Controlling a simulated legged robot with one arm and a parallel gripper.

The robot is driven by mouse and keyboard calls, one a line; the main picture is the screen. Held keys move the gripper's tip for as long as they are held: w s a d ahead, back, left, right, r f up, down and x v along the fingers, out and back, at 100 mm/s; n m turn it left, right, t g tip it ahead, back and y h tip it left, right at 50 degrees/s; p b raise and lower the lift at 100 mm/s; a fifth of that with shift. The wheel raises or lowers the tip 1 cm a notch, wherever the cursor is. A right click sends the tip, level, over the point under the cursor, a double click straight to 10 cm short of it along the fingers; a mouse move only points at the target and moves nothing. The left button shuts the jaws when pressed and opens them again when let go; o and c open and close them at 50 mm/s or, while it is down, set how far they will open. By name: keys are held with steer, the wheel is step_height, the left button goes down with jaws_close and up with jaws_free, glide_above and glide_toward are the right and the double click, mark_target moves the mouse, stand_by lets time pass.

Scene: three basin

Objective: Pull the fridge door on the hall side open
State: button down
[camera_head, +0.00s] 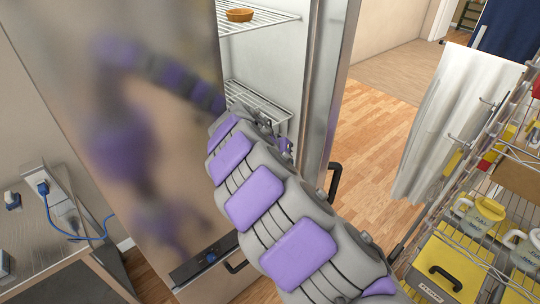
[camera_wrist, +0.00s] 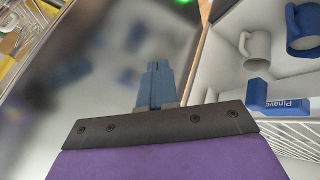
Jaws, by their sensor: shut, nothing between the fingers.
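The hall-side fridge door (camera_head: 326,75) is the right-hand one in the head view. It stands partly open, with a dark handle (camera_head: 334,180) low on its outer edge. The other fridge door (camera_head: 120,130) on the left looks shut and mirrors my arm. My arm reaches up to the gap between them, and its end is mostly hidden behind my own links. In the wrist view my gripper (camera_wrist: 155,68) has its fingers together and empty, in front of a blurry reflective panel. I cannot tell whether it touches that panel.
A wire shelf (camera_head: 258,19) inside the fridge holds a brown bowl (camera_head: 240,14). The wrist view shows a white mug (camera_wrist: 256,47) and a blue mug (camera_wrist: 304,28). A wire rack (camera_head: 480,240) stands right; a counter (camera_head: 45,240) stands left. Wooden floor lies clear beyond the door.

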mark_target(312, 168)
steer(key=shift+s+d+f, duration=0.1)
steer(key=shift+d+f, duration=0.1)
steer(key=shift+d, duration=0.8)
steer(key=shift+s+d+f, duration=0.1)
steer(key=shift+d+f, duration=0.1)
steer(key=shift+d, duration=0.8)
steer(key=shift+d+f, duration=0.2)
steer(key=shift+d, duration=0.95)
steer(key=shift+s+r+n+p, duration=0.1)
steer(key=shift+s+n+p, duration=0.2)
steer(key=shift+p, duration=0.15)
steer(key=shift+s+n+t, duration=0.1)
steer(key=shift+n+t, duration=0.2)
steer(key=shift+d, duration=0.3)
steer(key=d+n+p, duration=0.1)
steer(key=d, duration=0.1)
steer(key=d+n+t+y+p, duration=0.1)
steer(key=d, duration=0.2)
steer(key=d+n+p, duration=0.1)
steer(key=d, duration=0.2)
steer(key=shift+s+d+y+p, duration=0.2)
steer(key=shift+s+y+p, duration=0.05)
steer(key=shift+y+p, duration=0.1)
steer(key=w+d, duration=0.1)
steer(key=d, duration=0.5)
steer(key=shift+w+d, duration=0.3)
steer(key=shift+d, duration=0.1)
steer(key=shift+d, duration=0.1)
